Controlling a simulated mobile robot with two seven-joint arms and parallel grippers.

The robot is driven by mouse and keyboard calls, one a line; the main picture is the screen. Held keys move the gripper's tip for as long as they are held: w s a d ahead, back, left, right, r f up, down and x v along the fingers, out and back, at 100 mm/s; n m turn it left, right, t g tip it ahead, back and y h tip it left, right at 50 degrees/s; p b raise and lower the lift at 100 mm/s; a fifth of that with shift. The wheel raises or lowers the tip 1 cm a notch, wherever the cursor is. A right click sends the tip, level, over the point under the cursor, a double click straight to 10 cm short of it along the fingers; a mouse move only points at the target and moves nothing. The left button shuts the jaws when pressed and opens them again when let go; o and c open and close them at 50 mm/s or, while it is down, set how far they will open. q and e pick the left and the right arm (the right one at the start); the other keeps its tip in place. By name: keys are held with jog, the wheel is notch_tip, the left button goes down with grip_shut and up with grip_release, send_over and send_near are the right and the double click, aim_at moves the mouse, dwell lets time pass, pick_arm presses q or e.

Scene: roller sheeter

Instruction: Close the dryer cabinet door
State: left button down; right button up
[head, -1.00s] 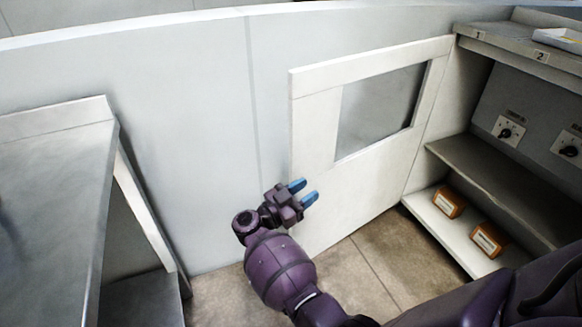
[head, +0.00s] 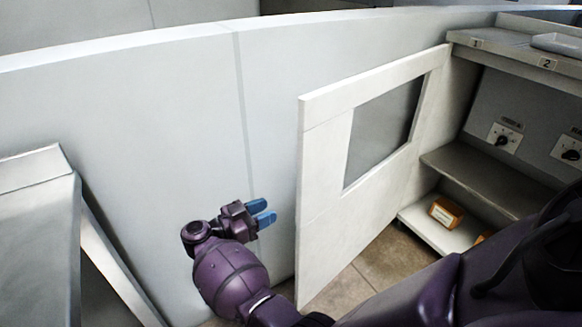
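The dryer cabinet door (head: 327,220) is a white panel with a grey window (head: 384,130). It stands open, upright, joined at its right side to the cabinet (head: 436,112), with its free edge at the left, out from the grey wall. A strip of wall shows between the fingertips and the door. My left gripper is not in view.
The cabinet has knobs (head: 502,141), a shelf (head: 480,172) and an orange-brown box (head: 446,212) low inside; a second box is mostly hidden by my arm. A metal counter (head: 40,230) stands at the left. Tiled floor (head: 385,262) shows below the door.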

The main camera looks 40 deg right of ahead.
jog(key=b+x, duration=0.2)
jog(key=x, duration=0.8)
jog(key=shift+s+d, duration=0.15)
jog(key=shift+s, duration=0.05)
grip_shut()
